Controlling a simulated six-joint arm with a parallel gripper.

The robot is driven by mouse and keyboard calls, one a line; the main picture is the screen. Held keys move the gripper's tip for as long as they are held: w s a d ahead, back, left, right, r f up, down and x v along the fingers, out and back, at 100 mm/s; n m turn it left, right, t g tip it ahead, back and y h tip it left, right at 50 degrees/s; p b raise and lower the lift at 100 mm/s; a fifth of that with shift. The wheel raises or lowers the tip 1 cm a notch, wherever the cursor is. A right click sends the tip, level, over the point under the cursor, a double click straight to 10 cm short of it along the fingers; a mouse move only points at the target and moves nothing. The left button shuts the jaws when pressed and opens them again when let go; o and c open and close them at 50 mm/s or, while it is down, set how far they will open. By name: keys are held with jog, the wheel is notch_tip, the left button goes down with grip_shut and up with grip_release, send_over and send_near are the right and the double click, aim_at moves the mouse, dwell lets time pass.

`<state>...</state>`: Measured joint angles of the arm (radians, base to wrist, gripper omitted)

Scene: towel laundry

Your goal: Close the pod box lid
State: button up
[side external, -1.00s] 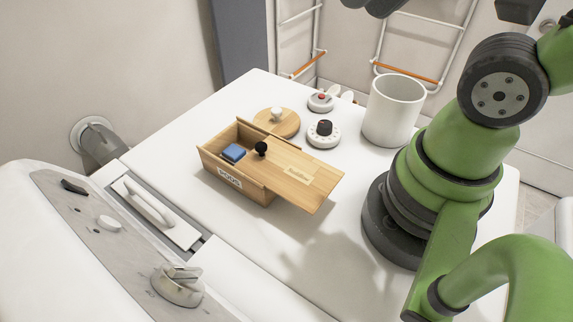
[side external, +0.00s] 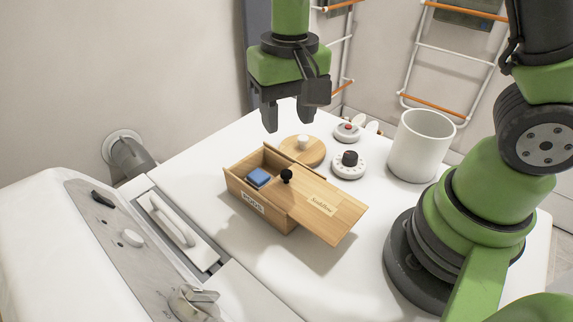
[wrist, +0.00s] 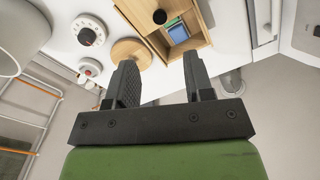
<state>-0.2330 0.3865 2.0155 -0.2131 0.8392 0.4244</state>
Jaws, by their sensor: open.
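The wooden pod box (side external: 262,205) sits on the white top with a "PODS" label on its front. Its sliding lid (side external: 330,212) is partly open and overhangs the box to the right. A black knob (side external: 287,175) stands on the lid near its left edge. A blue pod (side external: 258,177) shows in the uncovered left part. The box also shows at the top of the wrist view (wrist: 203,30), with the knob (wrist: 159,17) and blue pod (wrist: 178,33). My gripper (side external: 288,118) is open and empty, pointing down, above and behind the box, touching nothing.
A round wooden lid (side external: 310,153) with a white knob lies behind the box. A white dial timer (side external: 347,165), a small device with a red button (side external: 347,132) and a white canister (side external: 421,146) stand to the right. The top in front of the box is clear.

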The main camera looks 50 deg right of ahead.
aim_at(286, 172)
notch_tip(286, 172, down, 11)
jog(key=shift+w+r, duration=0.1)
jog(key=shift+r, duration=0.1)
dwell(0.3)
grip_shut()
jog(key=shift+w, duration=0.1)
